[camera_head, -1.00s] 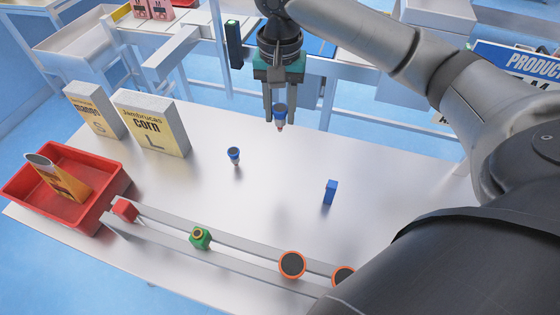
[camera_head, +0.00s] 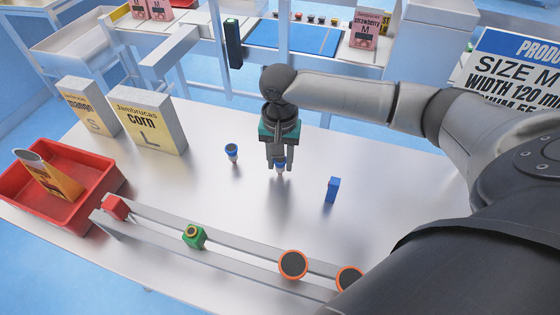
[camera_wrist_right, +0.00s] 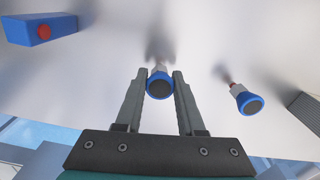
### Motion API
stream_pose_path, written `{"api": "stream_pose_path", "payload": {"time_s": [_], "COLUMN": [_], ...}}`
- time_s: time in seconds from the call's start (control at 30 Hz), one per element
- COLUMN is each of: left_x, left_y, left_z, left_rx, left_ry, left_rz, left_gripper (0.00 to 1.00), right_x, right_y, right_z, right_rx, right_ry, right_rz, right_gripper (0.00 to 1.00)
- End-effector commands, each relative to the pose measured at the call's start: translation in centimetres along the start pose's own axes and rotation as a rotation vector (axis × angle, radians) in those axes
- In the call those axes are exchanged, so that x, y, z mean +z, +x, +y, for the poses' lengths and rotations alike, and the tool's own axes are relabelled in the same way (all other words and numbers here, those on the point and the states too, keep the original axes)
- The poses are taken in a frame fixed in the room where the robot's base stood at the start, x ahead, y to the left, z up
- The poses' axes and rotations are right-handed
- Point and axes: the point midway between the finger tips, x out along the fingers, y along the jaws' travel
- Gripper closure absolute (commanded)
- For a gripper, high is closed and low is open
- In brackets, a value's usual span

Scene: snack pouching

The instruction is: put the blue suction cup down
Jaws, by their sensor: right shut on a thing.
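A blue suction cup (camera_head: 280,166) with a dark face and a pale stem is between the fingers of my right gripper (camera_head: 278,160). The gripper is shut on it, over the bare middle of the white table (camera_head: 235,200). The cup's stem points down, close to the tabletop; whether it touches cannot be told. In the right wrist view the held cup (camera_wrist_right: 160,84) sits between the fingertips (camera_wrist_right: 155,82). A second blue suction cup (camera_head: 232,152) stands on the table to the left; it also shows in the wrist view (camera_wrist_right: 246,99). My left gripper is not in view.
A blue block (camera_head: 332,189) stands to the right. A slanted metal rail (camera_head: 240,234) in front carries a red cube (camera_head: 116,207), a green piece (camera_head: 194,236) and orange-rimmed cups (camera_head: 293,264). A red bin (camera_head: 78,212) and corn (camera_head: 150,125) and mango (camera_head: 88,107) packs are at left.

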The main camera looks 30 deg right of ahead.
Motion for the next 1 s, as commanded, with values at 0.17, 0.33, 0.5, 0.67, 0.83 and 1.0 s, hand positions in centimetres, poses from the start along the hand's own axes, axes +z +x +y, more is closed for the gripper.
{"api": "stream_pose_path", "payload": {"time_s": [0.17, 0.33, 0.5, 0.67, 0.83, 1.0], "left_x": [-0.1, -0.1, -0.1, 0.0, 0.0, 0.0], "left_y": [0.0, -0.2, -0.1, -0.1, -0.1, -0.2], "left_z": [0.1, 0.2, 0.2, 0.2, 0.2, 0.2], "left_rx": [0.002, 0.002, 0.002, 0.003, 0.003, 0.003], "left_ry": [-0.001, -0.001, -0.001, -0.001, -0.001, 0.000], "left_rz": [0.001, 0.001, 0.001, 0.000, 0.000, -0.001], "left_gripper": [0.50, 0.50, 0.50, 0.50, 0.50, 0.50], "right_x": [0.0, 0.0, 0.0, 0.0, 0.0, 0.0], "right_y": [0.0, 0.2, 0.2, 0.2, 0.2, -0.8], "right_z": [0.0, 0.0, 0.0, 0.0, 0.0, 0.0], "right_rx": [0.000, 0.001, 0.000, 0.000, 0.000, -0.001], "right_ry": [0.000, 0.000, 0.000, 0.000, 0.000, -0.001], "right_rz": [0.001, 0.000, 0.001, 0.001, 0.001, 0.001], "right_gripper": [1.00, 1.00, 0.45, 0.32, 0.32, 0.32]}}
